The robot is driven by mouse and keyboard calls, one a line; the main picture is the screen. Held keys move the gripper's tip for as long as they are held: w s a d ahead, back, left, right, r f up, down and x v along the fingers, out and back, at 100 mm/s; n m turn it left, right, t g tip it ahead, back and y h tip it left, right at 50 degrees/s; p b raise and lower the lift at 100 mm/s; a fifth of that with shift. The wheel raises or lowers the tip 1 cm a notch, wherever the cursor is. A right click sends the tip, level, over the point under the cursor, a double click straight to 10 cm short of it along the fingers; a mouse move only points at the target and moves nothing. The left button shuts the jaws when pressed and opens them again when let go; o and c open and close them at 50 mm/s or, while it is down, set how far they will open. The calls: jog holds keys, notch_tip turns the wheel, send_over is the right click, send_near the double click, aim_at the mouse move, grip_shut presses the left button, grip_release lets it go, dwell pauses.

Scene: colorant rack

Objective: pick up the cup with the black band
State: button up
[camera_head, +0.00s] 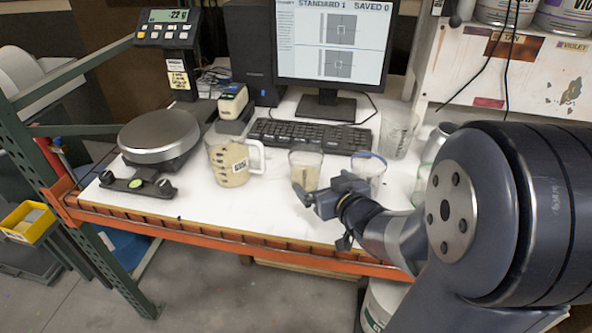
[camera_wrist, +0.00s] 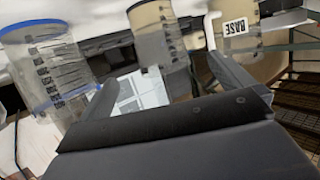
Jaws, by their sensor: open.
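A clear cup (camera_head: 305,172) with tan contents stands on the white bench top, just beyond my gripper (camera_head: 318,190). In the wrist view, this cup (camera_wrist: 161,42) shows ahead, between my spread fingers (camera_wrist: 160,75). A dark edge shows at its rim, likely the black band, but it is small and partly cut off. My gripper is open and empty, and I cannot tell whether a finger touches the cup. A blue-banded cup (camera_head: 368,168) stands to the right; it also fills the left of the wrist view (camera_wrist: 45,70).
A handled jug (camera_head: 228,165) labelled BASE stands left of the cup. A green-rimmed cup (camera_head: 420,180), partly hidden by my arm, and a clear beaker (camera_head: 398,137) stand right. A keyboard (camera_head: 309,135) lies behind. The orange shelf edge (camera_head: 250,240) runs in front.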

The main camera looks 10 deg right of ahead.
aim_at(312, 171)
jog(key=x, duration=0.5)
jog(key=shift+w+a, duration=0.15)
jog(key=shift+w, duration=0.1)
jog(key=shift+w+a, duration=0.1)
jog(key=shift+w, duration=0.45)
jog(key=shift+r+p+x, duration=0.15)
jog(key=shift+p+x, duration=0.05)
jog(key=shift+x, duration=0.85)
jog(key=shift+r+p+x, duration=0.15)
jog(key=shift+x, duration=0.9)
jog(key=shift+w, duration=0.1)
jog(key=shift+c, duration=0.3)
jog(key=c, duration=1)
